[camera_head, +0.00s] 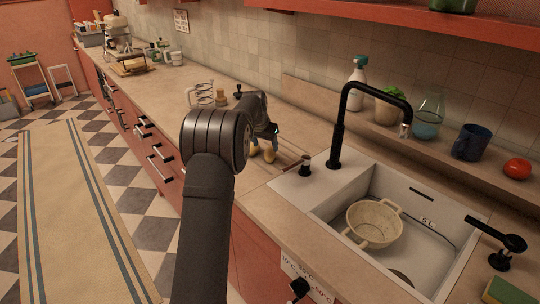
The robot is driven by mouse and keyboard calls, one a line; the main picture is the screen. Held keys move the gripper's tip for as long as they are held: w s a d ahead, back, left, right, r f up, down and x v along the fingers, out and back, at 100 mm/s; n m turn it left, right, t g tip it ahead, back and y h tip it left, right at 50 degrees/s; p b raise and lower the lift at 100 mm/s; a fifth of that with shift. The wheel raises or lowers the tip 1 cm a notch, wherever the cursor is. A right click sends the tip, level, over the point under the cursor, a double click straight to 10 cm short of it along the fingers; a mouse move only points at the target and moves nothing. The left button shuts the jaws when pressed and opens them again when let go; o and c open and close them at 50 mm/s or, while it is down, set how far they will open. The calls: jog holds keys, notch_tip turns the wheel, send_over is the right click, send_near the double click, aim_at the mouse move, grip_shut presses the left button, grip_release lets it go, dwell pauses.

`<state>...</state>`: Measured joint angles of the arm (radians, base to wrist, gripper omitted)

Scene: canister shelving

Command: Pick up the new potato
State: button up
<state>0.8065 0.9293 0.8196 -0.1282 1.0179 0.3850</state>
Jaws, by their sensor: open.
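Two small yellowish-tan lumps that look like potatoes lie on the worktop left of the sink. One potato (254,150) is at the left and the other potato (269,155) is at the right. I cannot tell which is the new potato. My gripper (266,137) is open, just above and beside them, and points down. My arm and gripper hide part of the worktop around them. I cannot tell whether the fingers touch either potato.
A sink (332,208) with a colander (374,223) and a black tap (337,140) lies to the right. A brown-handled item (298,162) lies by the sink edge. A ledge holds a mug (471,142) and tomato (517,168).

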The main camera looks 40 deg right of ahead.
aim_at(268, 150)
jog(key=shift+s+x, duration=0.2)
jog(key=shift+x, duration=1.15)
jog(key=shift+s+x, duration=0.15)
jog(key=shift+x, duration=1.2)
jog(key=shift+d, duration=0.1)
jog(key=c, duration=1.1)
